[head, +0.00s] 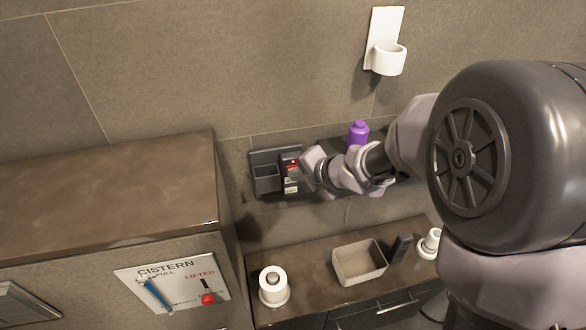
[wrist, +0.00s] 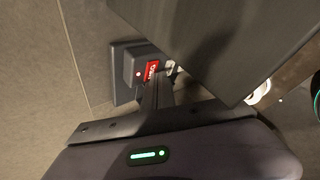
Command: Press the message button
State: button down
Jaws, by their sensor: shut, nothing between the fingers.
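A dark wall-mounted unit (head: 265,174) with a box carrying a red label (head: 292,171) is on the wall left of my gripper (head: 306,178) in the head view. In the wrist view the box (wrist: 133,63) shows a small lit reddish dot (wrist: 138,74) beside the red label (wrist: 152,69). I cannot tell which part is the message button. My gripper is shut and empty. Its fingers (wrist: 157,88) point toward the box and overlap its lower right part in the wrist view; I cannot tell whether they touch it.
A dark shelf panel (wrist: 215,45) lies close right of the fingers. A purple bottle (head: 357,133) stands behind my arm. Below are a paper roll (head: 273,286), a beige bin (head: 360,262) and a dark upright object (head: 401,247). A brown cabinet (head: 110,190) stands left.

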jog(key=shift+w+r, duration=0.2)
jog(key=shift+w, duration=0.05)
jog(key=shift+f, duration=0.1)
jog(key=shift+s+d+f, duration=0.15)
jog(key=shift+s+d, duration=0.35)
jog(key=shift+s, duration=0.1)
jog(key=s, duration=0.2)
jog(key=s+d+b, duration=0.1)
jog(key=s, duration=0.2)
jog(key=shift+d, duration=0.15)
jog(key=shift+w, duration=0.1)
dwell(0.7)
